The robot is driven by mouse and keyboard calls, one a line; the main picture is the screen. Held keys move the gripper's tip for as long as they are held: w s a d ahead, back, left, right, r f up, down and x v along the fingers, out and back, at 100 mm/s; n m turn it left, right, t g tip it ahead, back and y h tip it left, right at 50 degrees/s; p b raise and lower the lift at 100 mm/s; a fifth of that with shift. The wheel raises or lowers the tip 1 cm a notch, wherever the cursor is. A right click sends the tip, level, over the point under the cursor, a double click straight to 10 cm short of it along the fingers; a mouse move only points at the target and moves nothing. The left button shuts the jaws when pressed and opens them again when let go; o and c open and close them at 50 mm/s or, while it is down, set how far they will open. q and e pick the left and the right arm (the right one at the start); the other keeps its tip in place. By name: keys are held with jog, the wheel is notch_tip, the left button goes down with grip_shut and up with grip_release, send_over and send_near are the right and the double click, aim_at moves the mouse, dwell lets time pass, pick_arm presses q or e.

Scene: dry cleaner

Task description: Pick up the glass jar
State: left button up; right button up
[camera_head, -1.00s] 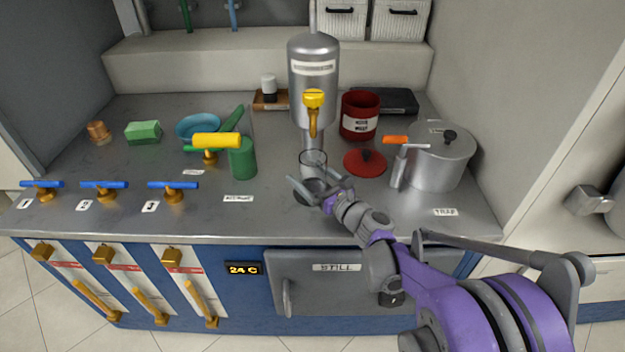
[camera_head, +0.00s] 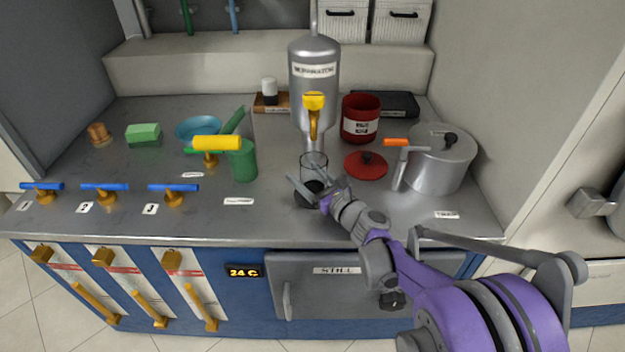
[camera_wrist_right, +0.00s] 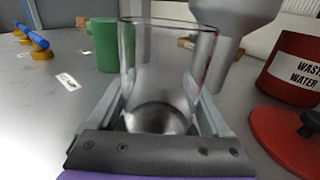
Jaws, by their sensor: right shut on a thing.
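The clear glass jar (camera_head: 314,164) stands upright below the steel separator tank near the middle of the counter. In the right wrist view the jar (camera_wrist_right: 158,70) fills the space between the two fingers. My right gripper (camera_head: 312,185) is shut on the jar, with one finger along each side. The wrist view shows the same gripper (camera_wrist_right: 160,115) around the jar's lower part. The jar looks empty. I cannot tell whether its base touches the counter. My left gripper is not in view.
The separator tank (camera_head: 315,70) with a yellow valve (camera_head: 313,112) hangs just behind the jar. A red waste water can (camera_head: 361,122), its red lid (camera_head: 366,166) and a steel pot (camera_head: 441,165) stand right. A green cup (camera_head: 243,163) stands left. The counter's front is mostly clear.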

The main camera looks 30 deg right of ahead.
aim_at(306, 162)
jog(key=shift+r, duration=0.1)
jog(key=shift+r+p, duration=0.65)
jog(key=shift+r, duration=1.2)
jog(key=s, duration=0.4)
jog(key=s+d+p, duration=0.1)
jog(key=s, duration=0.4)
jog(key=s+p, duration=0.1)
jog(key=s, duration=0.4)
jog(key=shift+d+f, duration=0.15)
jog(key=shift+d, duration=0.25)
jog(key=shift+s+d, duration=0.2)
jog(key=shift+s, duration=1.7)
jog(key=shift+f, duration=0.1)
